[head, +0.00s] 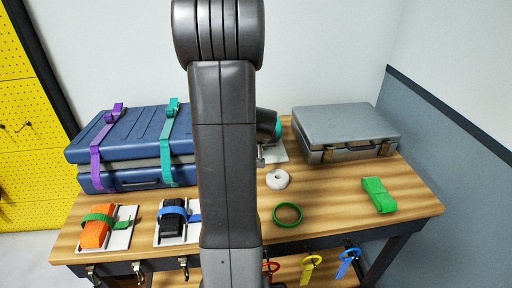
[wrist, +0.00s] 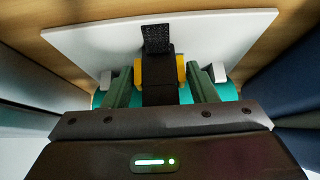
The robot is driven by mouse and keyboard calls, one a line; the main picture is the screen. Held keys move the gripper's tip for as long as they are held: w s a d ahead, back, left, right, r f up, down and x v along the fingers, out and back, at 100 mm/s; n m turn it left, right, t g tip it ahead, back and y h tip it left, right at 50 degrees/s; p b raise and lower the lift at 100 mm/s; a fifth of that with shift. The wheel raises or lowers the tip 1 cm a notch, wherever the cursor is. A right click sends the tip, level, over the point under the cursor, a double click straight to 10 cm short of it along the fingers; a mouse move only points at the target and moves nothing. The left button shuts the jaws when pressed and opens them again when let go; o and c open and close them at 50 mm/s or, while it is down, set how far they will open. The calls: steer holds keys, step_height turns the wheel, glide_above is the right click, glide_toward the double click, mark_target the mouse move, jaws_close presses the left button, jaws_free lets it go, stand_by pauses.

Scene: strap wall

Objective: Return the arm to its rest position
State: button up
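My gripper (wrist: 161,76) shows in the wrist view with its two fingers spread apart. A yellow object with a black strap (wrist: 156,45) over it shows between the fingers, on a white board (wrist: 90,42). The fingers appear clear of it, though how near they are is hard to tell. In the head view my arm (head: 225,150) stands upright across the middle and hides most of the gripper. Part of the white board (head: 274,152) shows just right of the arm, on the wooden table (head: 340,208).
Blue cases (head: 125,145) with purple and teal straps stand at the left, a grey case (head: 345,130) at the back right. A white ring (head: 277,179), a green ring (head: 287,215) and a folded green strap (head: 378,196) lie on the table. Strapped orange (head: 94,230) and black (head: 172,218) blocks sit front left.

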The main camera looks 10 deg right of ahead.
steer(key=shift+o, duration=0.3)
steer(key=shift+a+f, duration=0.1)
steer(key=shift+f, duration=0.3)
steer(key=shift+s+r, duration=0.15)
steer(key=shift+r, duration=0.35)
steer(key=v, duration=1.3)
steer(key=shift+r, duration=0.3)
steer(key=shift+f, duration=0.1)
steer(key=x, duration=1.5)
